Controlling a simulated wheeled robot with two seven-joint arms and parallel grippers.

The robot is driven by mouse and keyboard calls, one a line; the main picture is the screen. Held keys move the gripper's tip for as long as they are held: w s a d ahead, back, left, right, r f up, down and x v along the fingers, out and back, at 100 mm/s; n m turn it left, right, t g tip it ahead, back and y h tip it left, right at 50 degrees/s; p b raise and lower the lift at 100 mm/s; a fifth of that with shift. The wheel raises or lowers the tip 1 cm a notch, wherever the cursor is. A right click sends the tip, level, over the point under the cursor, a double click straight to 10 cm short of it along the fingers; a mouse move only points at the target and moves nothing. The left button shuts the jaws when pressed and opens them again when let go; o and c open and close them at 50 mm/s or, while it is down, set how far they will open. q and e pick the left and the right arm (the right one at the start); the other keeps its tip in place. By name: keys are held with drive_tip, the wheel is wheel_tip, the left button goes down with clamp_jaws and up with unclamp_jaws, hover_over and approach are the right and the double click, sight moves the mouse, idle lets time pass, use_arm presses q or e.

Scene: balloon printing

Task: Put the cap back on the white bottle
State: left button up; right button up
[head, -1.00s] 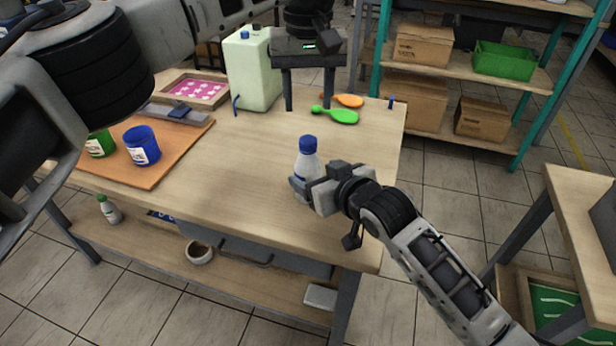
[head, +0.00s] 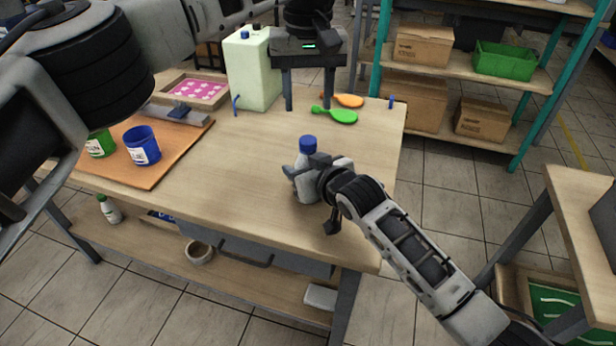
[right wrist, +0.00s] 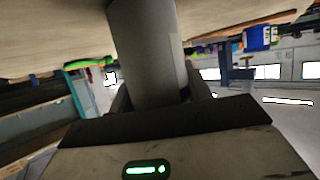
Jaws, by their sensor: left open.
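The white bottle (head: 307,190) stands upright near the front right of the wooden table, with a blue cap (head: 307,144) on its top. My right gripper (head: 305,178) is at the bottle's body from the right, and the bottle's front is partly hidden by it. In the right wrist view the bottle (right wrist: 150,50) is a pale grey cylinder between the two fingers, which look closed against its sides. My left gripper (head: 308,105) points down over the back of the table, fingers wide apart, with nothing visible between them.
A pale green jug (head: 252,75) stands left of my left gripper. Green (head: 340,116) and orange (head: 347,100) paddle-shaped items lie to its right. A small blue item (head: 391,103) is at the table's back right. A blue jar (head: 142,148) and green jar (head: 100,144) stand on a brown board (head: 150,178).

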clamp_jaws()
use_arm(q)
drive_tip(key=n, duration=0.4)
drive_tip(key=shift+n, duration=0.3)
drive_tip(key=n, duration=0.4)
drive_tip(key=shift+n, duration=0.4)
drive_tip(key=n, duration=0.9)
drive_tip(key=shift+n, duration=0.4)
drive_tip(key=n, duration=1.4)
drive_tip(key=shift+n, duration=0.4)
drive_tip(key=n, duration=0.6)
